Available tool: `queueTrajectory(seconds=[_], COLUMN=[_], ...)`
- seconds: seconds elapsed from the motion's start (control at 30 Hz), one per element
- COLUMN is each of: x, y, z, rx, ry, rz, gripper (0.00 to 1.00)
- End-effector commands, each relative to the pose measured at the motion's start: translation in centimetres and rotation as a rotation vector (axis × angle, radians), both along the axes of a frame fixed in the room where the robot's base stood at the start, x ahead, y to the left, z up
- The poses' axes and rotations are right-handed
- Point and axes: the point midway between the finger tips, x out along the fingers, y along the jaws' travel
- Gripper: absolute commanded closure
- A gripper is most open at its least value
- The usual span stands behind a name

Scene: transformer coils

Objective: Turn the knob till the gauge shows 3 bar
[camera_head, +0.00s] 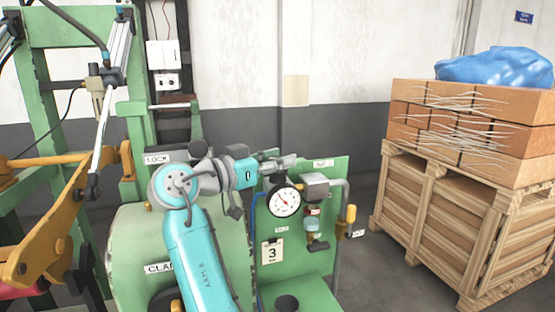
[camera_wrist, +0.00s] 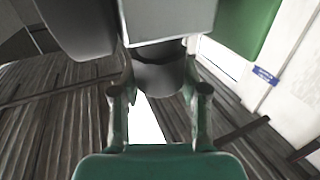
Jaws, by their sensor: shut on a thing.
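The round white gauge (camera_head: 284,201) with a black rim sits on the green panel (camera_head: 335,172). My gripper (camera_head: 284,163) reaches in from the left, just above the gauge. In the wrist view the fingers (camera_wrist: 160,72) close on both sides of a dark grey round knob (camera_wrist: 160,80). In the head view my gripper hides most of the knob.
A green machine frame (camera_head: 50,60) is at left. Wooden crates (camera_head: 480,215) stand at right, with bare floor between.

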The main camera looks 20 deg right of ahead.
Motion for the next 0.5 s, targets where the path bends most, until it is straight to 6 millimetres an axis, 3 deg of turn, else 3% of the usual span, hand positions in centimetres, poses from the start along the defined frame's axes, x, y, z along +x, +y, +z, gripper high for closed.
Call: queueTrajectory(seconds=[0.3,0.33,0.4,0.5], x=[0.03,0.03,0.03,0.02], y=[-0.02,-0.03,-0.03,-0.02], z=[-0.05,-0.06,-0.05,-0.05], rx=[0.001,0.001,0.001,0.001], ry=[0.000,0.000,0.001,0.001], rz=[0.000,0.000,0.000,0.000], gripper=[0.91,0.51,0.34,0.30])
